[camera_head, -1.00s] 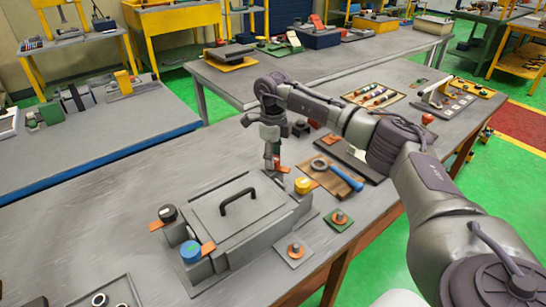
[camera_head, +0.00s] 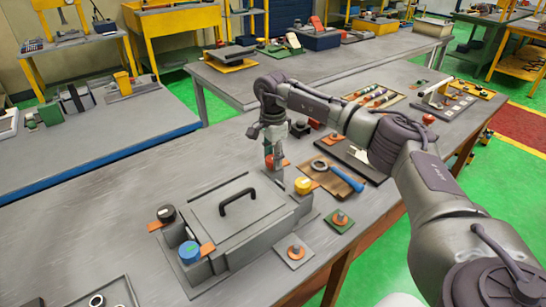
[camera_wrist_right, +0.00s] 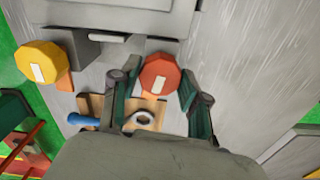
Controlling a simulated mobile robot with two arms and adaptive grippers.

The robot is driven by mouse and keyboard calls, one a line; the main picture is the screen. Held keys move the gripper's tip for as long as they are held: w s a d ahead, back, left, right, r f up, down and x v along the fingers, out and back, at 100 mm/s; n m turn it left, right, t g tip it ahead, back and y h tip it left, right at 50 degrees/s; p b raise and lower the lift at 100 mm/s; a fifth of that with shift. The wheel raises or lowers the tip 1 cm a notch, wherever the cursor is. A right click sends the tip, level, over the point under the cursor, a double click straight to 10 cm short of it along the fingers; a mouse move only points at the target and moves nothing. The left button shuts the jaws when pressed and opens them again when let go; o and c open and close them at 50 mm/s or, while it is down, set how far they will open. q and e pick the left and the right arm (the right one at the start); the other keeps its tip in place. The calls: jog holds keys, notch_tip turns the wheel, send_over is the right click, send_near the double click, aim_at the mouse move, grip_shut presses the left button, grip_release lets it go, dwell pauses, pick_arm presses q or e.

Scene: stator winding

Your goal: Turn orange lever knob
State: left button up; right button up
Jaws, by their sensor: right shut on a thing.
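The metal box with a black handle (camera_head: 224,211) stands on the table in the head view. At its corners are a black knob (camera_head: 166,213), a blue knob (camera_head: 190,252) and a yellow knob (camera_head: 302,186). My right gripper (camera_head: 273,162) points down at the box's far corner, shut on the orange knob. In the right wrist view the orange knob (camera_wrist_right: 160,74), with a pale mark on top, sits between the two fingers. The yellow knob (camera_wrist_right: 42,62) is to its left there. In the head view the gripper mostly hides the orange knob. My left gripper is not in view.
A wooden board (camera_head: 325,176) with a ring and a blue-handled tool (camera_head: 346,178) lies right of the gripper. Two small plates with knobs (camera_head: 295,252) (camera_head: 340,220) lie by the box's right side.

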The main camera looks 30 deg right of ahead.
jog(key=shift+s+f+n, duration=0.15)
jog(key=shift+f+n, duration=0.2)
jog(key=shift+n, duration=0.25)
jog(key=o, duration=1.1)
jog(key=shift+r, duration=0.15)
jog(key=shift+r, duration=0.2)
notch_tip(320, 180, up, 12)
jog(key=shift+f, duration=0.15)
